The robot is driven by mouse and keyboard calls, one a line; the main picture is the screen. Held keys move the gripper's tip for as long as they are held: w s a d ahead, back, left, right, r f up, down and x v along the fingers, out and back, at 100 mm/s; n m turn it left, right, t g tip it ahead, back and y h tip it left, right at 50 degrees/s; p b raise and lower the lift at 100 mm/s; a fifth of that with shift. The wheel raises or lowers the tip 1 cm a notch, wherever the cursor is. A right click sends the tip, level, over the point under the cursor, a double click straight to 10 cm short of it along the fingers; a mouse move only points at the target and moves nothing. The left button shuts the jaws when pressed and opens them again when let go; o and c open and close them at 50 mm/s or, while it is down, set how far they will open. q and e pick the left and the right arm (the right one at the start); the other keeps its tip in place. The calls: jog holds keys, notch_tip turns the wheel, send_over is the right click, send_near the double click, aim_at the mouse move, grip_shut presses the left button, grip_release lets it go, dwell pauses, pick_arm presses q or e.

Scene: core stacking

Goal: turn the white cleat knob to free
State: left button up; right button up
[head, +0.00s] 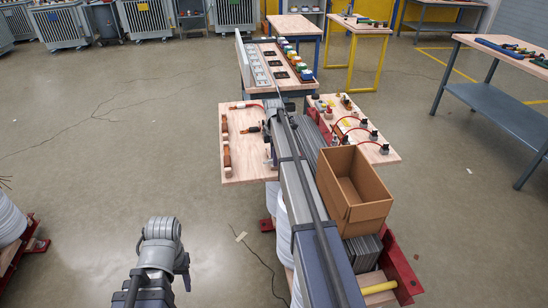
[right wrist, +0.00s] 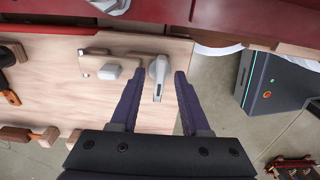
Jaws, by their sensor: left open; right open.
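The white cleat knob (right wrist: 158,68) is in the right wrist view, on the pale wooden board (right wrist: 60,90) near its right end. Its narrow lever points down the picture, toward my gripper's palm. My right gripper (right wrist: 159,74) is open, with one dark finger on each side of the knob and gaps showing. I cannot tell its height above the board. In the head view my right gripper (head: 269,137) is small and partly hidden by the arm. The knob cannot be made out there. My left gripper (head: 163,250) is at the lower left, over bare floor, away from the board.
A red beam (right wrist: 200,15) runs along the top. A cardboard box (head: 355,195) stands right of my right arm. Open floor lies left.

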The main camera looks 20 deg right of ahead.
jog(key=shift+r, duration=0.1)
notch_tip(320, 180, up, 8)
jog(key=p, duration=0.8)
jog(key=shift+f, duration=0.2)
jog(key=shift+a, duration=0.1)
jog(key=s+a+r+m+p, duration=0.1)
jog(key=s+a, duration=0.4)
jog(key=a, duration=0.2)
jog(key=s+a+r+m+p, duration=0.1)
jog(key=s+a+m, duration=0.1)
jog(key=s+a, duration=0.45)
jog(key=s+a+r+m+p, duration=0.1)
jog(key=s+a+m, duration=0.3)
jog(key=s+a, duration=0.6)
jog(key=s+a+r+m+h+p, duration=0.1)
jog(key=s+a+m, duration=0.3)
jog(key=s+a, duration=0.6)
jog(key=s+r+p, duration=0.1)
jog(key=s, duration=0.5)
jog(key=shift+s+r, duration=0.15)
jog(key=shift+r, duration=0.2)
